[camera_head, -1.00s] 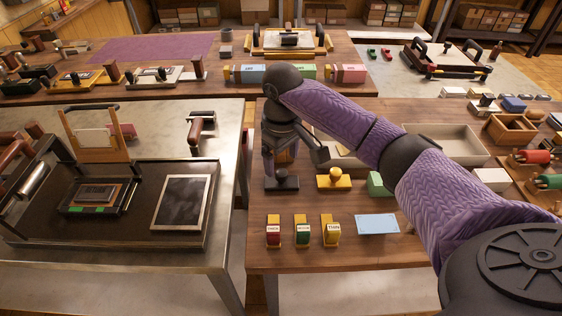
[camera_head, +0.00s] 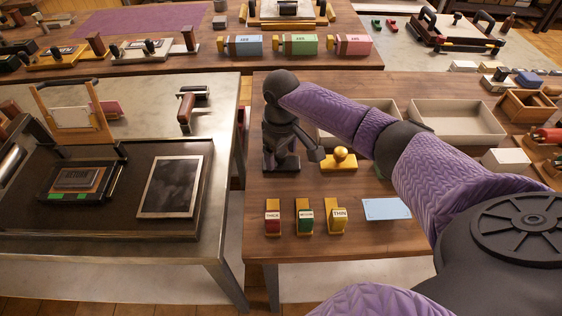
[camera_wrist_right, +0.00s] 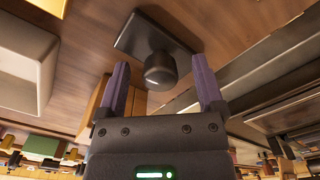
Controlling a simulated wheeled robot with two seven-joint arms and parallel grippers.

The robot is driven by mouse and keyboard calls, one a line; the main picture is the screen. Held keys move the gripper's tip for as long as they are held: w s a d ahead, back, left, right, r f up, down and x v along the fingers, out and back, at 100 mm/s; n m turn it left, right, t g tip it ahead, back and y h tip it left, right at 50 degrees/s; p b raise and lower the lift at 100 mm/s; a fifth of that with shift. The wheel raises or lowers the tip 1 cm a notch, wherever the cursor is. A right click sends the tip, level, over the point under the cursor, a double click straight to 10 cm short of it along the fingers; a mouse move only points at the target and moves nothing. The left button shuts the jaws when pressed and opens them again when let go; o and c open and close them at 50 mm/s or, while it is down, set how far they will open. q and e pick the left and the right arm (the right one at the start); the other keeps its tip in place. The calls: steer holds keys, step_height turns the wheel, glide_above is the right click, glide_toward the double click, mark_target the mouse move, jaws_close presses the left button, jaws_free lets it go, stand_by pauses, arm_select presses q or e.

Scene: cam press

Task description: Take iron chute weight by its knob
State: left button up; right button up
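The iron chute weight (camera_head: 281,165) is a dark flat plate with a round black knob, lying on the wooden table. In the right wrist view the plate (camera_wrist_right: 132,32) and its knob (camera_wrist_right: 160,72) show clearly. My right gripper (camera_head: 281,150) is over the weight and hides most of it in the head view. In the wrist view its purple fingers (camera_wrist_right: 162,75) are apart, with the knob appearing between their tips and no finger visibly touching it. My left gripper is out of view.
A brass weight with a round knob (camera_head: 340,160) stands close right of the iron one. Three labelled blocks (camera_head: 305,217) and a pale blue card (camera_head: 386,209) lie nearer the front. A beige tray (camera_head: 455,125) is behind to the right. A gap separates the table from the metal bench (camera_head: 215,255).

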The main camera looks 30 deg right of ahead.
jaws_close()
stand_by(0.3)
